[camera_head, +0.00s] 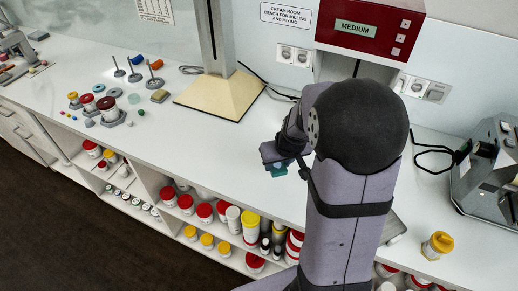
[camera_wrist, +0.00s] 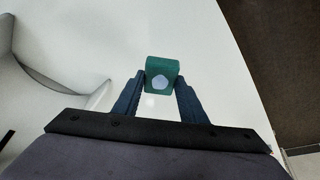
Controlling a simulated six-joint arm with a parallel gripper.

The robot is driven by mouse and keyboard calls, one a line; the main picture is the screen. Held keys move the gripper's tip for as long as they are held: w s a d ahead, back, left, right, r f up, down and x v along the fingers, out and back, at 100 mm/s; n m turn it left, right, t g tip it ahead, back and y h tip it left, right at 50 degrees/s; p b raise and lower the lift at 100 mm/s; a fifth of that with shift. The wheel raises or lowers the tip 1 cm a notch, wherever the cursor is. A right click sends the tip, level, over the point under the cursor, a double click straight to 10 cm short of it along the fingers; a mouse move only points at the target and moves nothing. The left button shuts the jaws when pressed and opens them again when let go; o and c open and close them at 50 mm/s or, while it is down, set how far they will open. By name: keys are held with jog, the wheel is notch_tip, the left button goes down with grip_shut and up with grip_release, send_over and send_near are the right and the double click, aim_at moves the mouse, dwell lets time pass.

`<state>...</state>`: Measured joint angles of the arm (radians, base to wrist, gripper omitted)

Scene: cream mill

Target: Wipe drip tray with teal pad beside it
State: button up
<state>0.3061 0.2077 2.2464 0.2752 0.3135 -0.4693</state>
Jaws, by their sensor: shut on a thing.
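My gripper (camera_wrist: 161,82) is shut on a teal pad (camera_wrist: 162,66), a small block with a pale many-sided spot on its near face. The pad sits between the two dark blue fingertips, above the white bench. In the head view my gripper (camera_head: 273,157) is left of my arm, and a bit of the teal pad (camera_head: 279,172) shows below it. A grey flat edge (camera_head: 394,229) shows on the bench just right of my arm. It may be part of the drip tray, but my arm hides most of that area.
The bench front edge drops to open shelves of jars and a dark floor. A red-fronted machine (camera_head: 370,25) stands behind my arm. A yellow-lidded jar (camera_head: 437,245) and a grey machine (camera_head: 488,170) are at right.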

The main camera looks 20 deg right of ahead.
jog(key=s+d+r+m+g+h+p, duration=0.15)
jog(key=s+d+m, duration=0.35)
jog(key=s+d, duration=0.6)
jog(key=s+d+r+m+h+p, duration=0.15)
jog(key=s+d+m, duration=0.25)
jog(key=s+d, duration=0.7)
jog(key=s+d+m+g+p, duration=0.1)
jog(key=s+d+m+p, duration=0.15)
jog(key=s+d, duration=0.4)
jog(key=w+a+n+t+y, duration=0.2)
jog(key=a+n, duration=0.4)
jog(key=n, duration=0.7)
jog(key=shift+w+r+y+b, duration=0.2)
jog(key=shift+w+y+b, duration=0.1)
jog(key=shift+w+y, duration=0.5)
jog(key=shift+a+f+t, duration=0.15)
jog(key=shift+f+t, duration=0.05)
jog(key=shift+t, duration=0.05)
jog(key=shift+f+b, duration=1)
jog(key=shift+f, duration=0.8)
